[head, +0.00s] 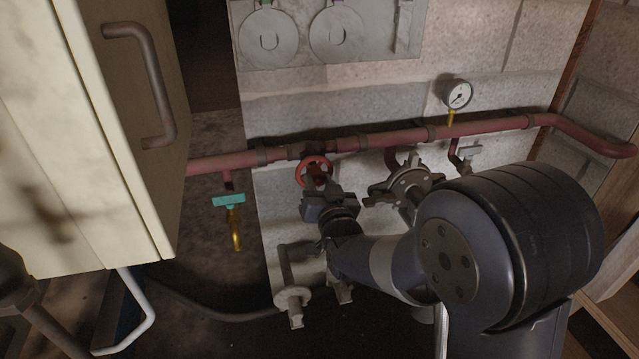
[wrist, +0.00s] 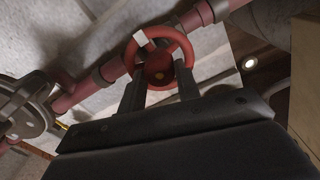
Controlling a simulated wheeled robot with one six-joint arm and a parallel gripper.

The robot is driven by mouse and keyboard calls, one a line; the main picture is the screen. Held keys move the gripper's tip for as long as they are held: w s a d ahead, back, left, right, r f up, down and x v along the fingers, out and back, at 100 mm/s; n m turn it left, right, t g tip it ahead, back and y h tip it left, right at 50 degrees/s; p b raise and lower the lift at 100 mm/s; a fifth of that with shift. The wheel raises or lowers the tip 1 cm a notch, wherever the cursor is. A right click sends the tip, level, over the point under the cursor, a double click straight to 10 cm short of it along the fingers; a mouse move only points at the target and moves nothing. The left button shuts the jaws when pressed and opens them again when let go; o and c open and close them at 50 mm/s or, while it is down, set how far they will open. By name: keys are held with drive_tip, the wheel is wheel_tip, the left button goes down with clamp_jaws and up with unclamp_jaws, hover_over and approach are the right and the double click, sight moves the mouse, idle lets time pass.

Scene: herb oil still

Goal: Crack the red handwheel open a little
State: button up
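The red handwheel (head: 304,165) sits on the red pipe against the block wall, left of the middle in the head view. In the wrist view the handwheel (wrist: 184,48) is straight ahead, with a dark hub and a small brass-coloured centre. My gripper (head: 318,188) is right at the wheel, on its near, lower side. In the wrist view my gripper (wrist: 160,76) has its two fingers spread apart, with their tips at the wheel's lower left and lower right rim. The space between the fingers holds nothing gripped. I cannot tell whether the tips touch the rim.
A teal-handled brass tap (head: 229,201) hangs on the left, and a gauge (head: 458,94) stands above the red pipe (head: 365,141). A cream cabinet door (head: 85,120) fills the left.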

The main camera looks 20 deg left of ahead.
drive_tip(key=c, duration=0.4)
drive_tip(key=shift+c, duration=0.2)
drive_tip(key=shift+f+n+b, duration=0.1)
drive_tip(key=shift+n+b, duration=0.2)
drive_tip(key=n+b, duration=0.2)
drive_tip(key=shift+f+n, duration=0.1)
drive_tip(key=shift+n, duration=0.3)
drive_tip(key=n+b, duration=0.1)
drive_tip(key=n, duration=0.2)
drive_tip(key=shift+b, duration=0.35)
drive_tip(key=shift+a+n+b, duration=0.1)
drive_tip(key=shift+n+b, duration=0.3)
drive_tip(key=shift+n, duration=1.4)
